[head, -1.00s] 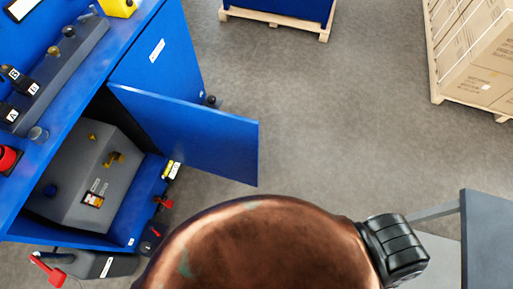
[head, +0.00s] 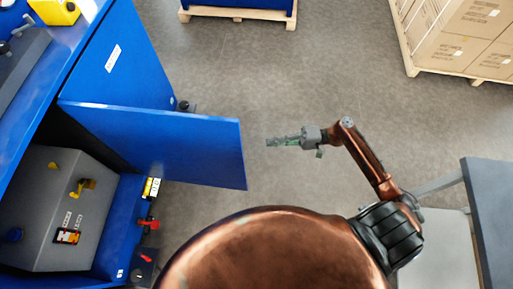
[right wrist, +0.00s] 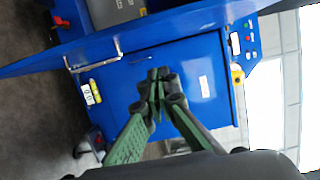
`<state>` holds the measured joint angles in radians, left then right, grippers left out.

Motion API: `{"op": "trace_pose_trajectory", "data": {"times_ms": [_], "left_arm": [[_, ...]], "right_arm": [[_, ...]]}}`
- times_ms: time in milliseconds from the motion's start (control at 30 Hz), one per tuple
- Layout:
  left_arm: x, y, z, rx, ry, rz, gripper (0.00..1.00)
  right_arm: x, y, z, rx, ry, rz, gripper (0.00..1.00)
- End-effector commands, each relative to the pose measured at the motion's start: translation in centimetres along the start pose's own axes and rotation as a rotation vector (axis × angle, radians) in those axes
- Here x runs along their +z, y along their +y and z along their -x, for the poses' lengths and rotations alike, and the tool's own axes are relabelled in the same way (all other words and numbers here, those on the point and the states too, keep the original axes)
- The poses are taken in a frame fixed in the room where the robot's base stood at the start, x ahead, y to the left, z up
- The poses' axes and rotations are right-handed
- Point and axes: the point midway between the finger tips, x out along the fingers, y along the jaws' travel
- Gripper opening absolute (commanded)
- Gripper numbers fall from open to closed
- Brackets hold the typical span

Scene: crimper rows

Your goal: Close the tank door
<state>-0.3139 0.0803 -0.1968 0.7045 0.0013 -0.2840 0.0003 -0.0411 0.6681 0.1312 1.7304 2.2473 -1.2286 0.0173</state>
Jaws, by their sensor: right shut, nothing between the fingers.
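The tank door (head: 160,145) is a flat blue panel standing open from the blue cabinet, its free edge out over the floor. Behind the opening sits a grey tank (head: 50,200) with yellow fittings. My right gripper (head: 272,142) is shut and empty, just right of the door's free edge in the head view, with a gap of floor showing between them. In the right wrist view its green fingers (right wrist: 157,88) meet in front of blue cabinet surfaces, and a metal bar handle (right wrist: 95,57) shows left of them. My left gripper is not in view.
The blue cabinet's closed panel with a white label (head: 113,58) adjoins the door. A yellow container (head: 55,11) stands on top. Boxes on a pallet (head: 455,40) stand at the far right, and a grey table (head: 490,205) is at the right edge. The middle floor is clear.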

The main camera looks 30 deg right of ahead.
Motion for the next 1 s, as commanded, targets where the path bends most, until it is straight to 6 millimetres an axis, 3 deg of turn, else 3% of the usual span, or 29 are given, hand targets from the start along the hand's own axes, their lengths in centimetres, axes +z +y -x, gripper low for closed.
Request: {"op": "trace_pose_trajectory", "data": {"times_ms": [500, 700, 1000], "left_arm": [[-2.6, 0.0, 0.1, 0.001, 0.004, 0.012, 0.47], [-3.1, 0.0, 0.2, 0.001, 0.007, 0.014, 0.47], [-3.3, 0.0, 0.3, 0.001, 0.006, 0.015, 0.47]], "right_arm": [[0.0, 0.1, -9.6, 0.0, 0.0, 0.001, 0.0], [2.8, 0.2, -10.2, 0.003, 0.002, -0.002, 0.0], [3.8, 0.1, -10.4, 0.002, 0.004, -0.001, 0.0]]}}
